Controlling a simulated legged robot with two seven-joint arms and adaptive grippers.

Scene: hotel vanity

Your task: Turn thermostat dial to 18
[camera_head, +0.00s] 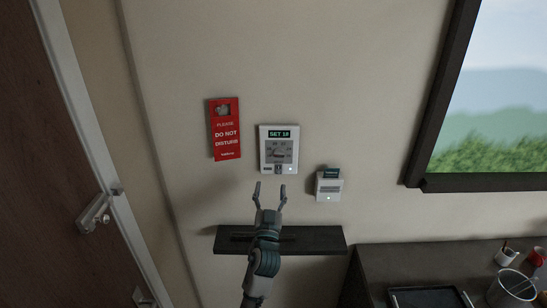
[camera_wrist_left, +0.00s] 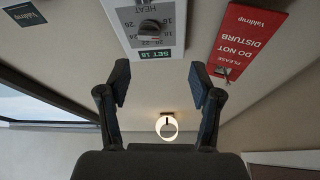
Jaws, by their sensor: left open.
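The white thermostat (camera_head: 279,170) is on the wall near the middle of the head view. My right gripper is not in view.
A red "Do not disturb" sign (camera_head: 226,142) hangs left of the thermostat. A small card holder (camera_head: 328,188) is at its lower right. A dark shelf (camera_head: 325,239) lies below, behind my arm. A door (camera_head: 35,150) is at left and a framed window or picture (camera_head: 500,110) at right.

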